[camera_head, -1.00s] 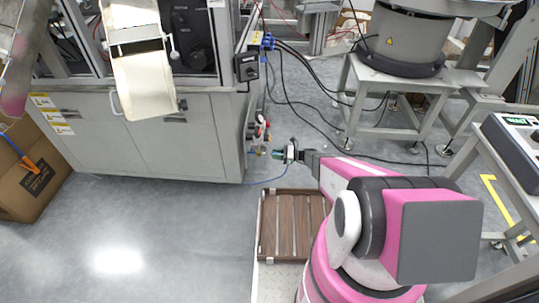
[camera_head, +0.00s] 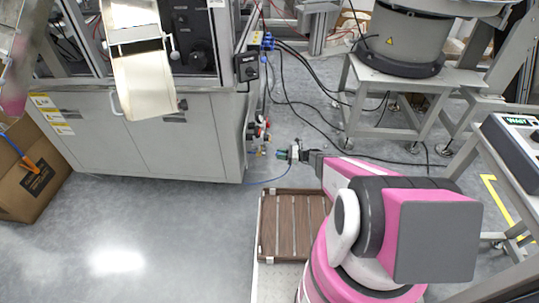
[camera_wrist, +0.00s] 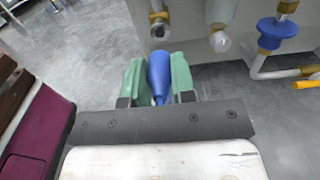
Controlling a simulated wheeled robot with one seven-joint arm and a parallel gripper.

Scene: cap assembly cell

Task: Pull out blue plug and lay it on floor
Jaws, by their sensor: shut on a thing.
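The blue plug (camera_wrist: 159,73) is between the two green pads of my gripper (camera_wrist: 157,82) in the wrist view, and the gripper is shut on it. In the head view my gripper (camera_head: 283,154) is just right of the machine cabinet's lower right side, above the floor (camera_head: 215,235). The plug is too small to make out clearly there.
The grey cabinet (camera_head: 180,140) with red-handled valves (camera_head: 262,130) stands close on the left. A blue hose (camera_head: 270,179) hangs near the gripper. Black cables and a bowl feeder stand (camera_head: 400,88) are at the right. Open floor lies at front left.

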